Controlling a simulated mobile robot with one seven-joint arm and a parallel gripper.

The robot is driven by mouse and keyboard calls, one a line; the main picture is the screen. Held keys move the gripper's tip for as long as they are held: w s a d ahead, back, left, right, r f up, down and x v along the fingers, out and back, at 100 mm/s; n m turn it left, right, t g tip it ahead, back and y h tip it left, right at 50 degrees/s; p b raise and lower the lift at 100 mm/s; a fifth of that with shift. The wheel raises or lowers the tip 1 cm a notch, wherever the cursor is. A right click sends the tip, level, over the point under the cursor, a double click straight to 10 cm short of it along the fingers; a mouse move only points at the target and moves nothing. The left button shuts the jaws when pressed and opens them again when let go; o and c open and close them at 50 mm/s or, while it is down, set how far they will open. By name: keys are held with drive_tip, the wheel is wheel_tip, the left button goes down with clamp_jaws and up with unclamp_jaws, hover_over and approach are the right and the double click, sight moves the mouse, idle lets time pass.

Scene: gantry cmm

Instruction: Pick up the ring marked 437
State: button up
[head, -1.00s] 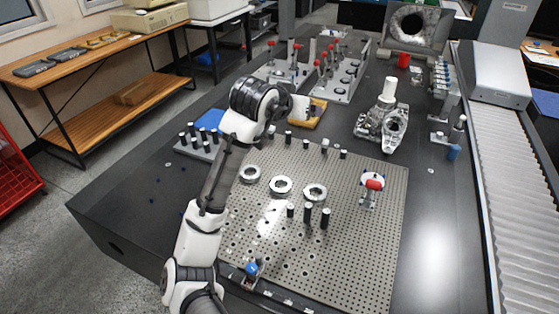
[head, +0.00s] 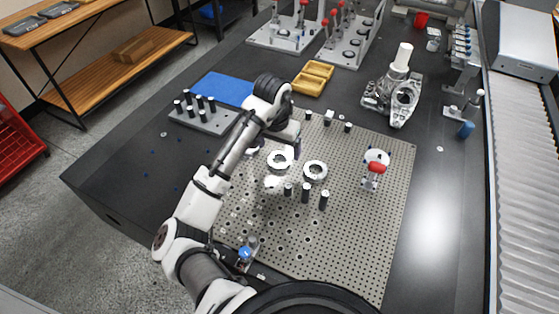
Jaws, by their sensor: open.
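Three metal rings lie on the perforated plate (head: 345,245) in the head view. The right ring (head: 315,171) and the middle ring (head: 280,161) show clearly. The left ring (head: 252,150) is mostly hidden behind my arm. Any numbers on the rings are too small to read, so I cannot tell which is 437. My gripper (head: 290,151) is open, pointing down above the plate close to the middle ring. Its fingers are partly hidden, and I cannot tell its exact height.
Several black pins (head: 306,193) stand just in front of the rings. A red-handled clamp (head: 376,168) is to the right. The front plate area is mostly clear.

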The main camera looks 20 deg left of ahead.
sight(280, 163)
drive_tip(key=shift+w+f+p, duration=0.25)
drive_tip(key=shift+f+p, duration=0.15)
drive_tip(key=shift+f, duration=1)
drive_tip(key=shift+w+f+p, duration=0.2)
drive_tip(key=shift+f+p, duration=0.2)
drive_tip(key=shift+f, duration=0.95)
drive_tip(key=shift+c, duration=0.3)
drive_tip(key=c, duration=1.3)
drive_tip(key=shift+r, duration=0.15)
